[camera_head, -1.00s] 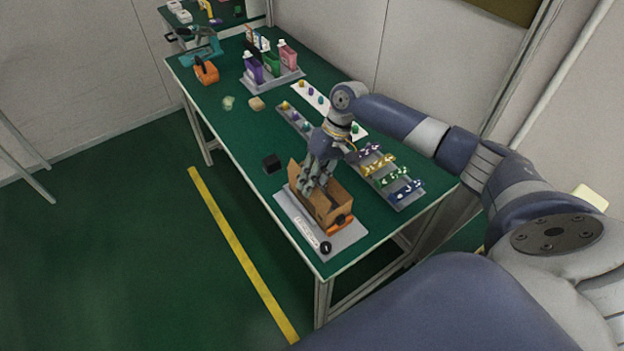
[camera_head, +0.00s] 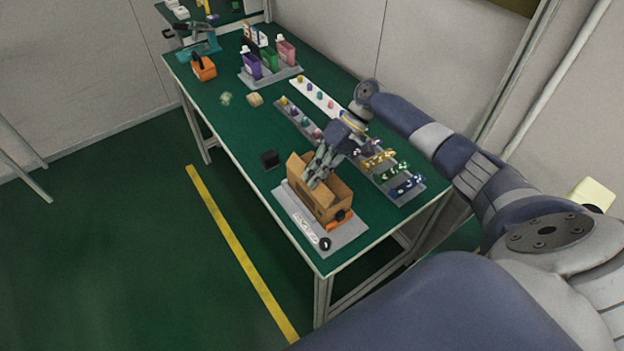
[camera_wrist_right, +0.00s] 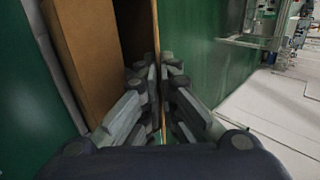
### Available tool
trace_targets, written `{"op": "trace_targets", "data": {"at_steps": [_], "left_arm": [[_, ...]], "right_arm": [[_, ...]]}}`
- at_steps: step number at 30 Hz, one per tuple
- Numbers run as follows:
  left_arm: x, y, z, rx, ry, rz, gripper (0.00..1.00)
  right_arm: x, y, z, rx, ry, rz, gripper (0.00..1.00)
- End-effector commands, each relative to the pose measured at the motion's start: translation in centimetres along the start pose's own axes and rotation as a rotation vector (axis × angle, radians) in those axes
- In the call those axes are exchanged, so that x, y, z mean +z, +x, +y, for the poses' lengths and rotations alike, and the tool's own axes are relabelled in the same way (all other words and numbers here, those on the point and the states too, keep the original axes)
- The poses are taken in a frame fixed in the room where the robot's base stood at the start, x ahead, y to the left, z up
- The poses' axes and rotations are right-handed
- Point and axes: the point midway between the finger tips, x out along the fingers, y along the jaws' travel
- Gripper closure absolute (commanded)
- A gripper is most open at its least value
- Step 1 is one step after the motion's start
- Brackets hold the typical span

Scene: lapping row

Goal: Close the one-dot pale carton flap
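The open brown carton (camera_head: 318,199) stands on a grey board near the front of the green table. One flap (camera_head: 295,167) stands up at its left end; dots cannot be made out. My right gripper (camera_head: 312,180) is over the carton's far right side, pointing down. In the right wrist view the fingers (camera_wrist_right: 162,68) are close together on either side of a thin cardboard edge (camera_wrist_right: 156,25), apparently a flap or side panel, and seem shut on it. Another cardboard panel (camera_wrist_right: 88,45) and the dark opening lie left of the fingers. My left gripper is out of view.
The grey board (camera_head: 343,237) carries a white label strip and a black knob. A rack of coloured parts (camera_head: 385,166) is close on the right. Bottles (camera_head: 269,60) stand at the back.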

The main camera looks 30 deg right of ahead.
Motion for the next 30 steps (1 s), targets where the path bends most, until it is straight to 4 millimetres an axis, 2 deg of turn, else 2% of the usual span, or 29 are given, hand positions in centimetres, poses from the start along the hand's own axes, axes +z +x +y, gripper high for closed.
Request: {"op": "trace_targets", "data": {"at_steps": [1,6,18,19,21,22,30], "left_arm": [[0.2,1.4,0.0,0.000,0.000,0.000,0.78],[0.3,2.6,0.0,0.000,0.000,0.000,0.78],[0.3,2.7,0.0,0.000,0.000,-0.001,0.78],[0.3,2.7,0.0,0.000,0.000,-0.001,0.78],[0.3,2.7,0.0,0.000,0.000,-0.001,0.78],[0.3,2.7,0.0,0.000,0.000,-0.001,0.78],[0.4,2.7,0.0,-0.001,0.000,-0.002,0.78]], "right_arm": [[0.0,0.7,0.8,-0.047,0.005,0.000,1.00],[0.0,0.4,0.9,-0.141,0.001,0.000,1.00],[0.1,0.1,0.7,-0.169,-0.002,-0.001,1.00],[0.1,0.1,0.7,-0.169,-0.001,-0.001,0.96],[0.0,0.1,0.7,-0.169,-0.001,-0.001,0.80],[0.0,0.1,0.7,-0.169,-0.002,-0.001,0.78],[0.1,0.1,0.8,-0.166,0.000,-0.002,0.78]]}}
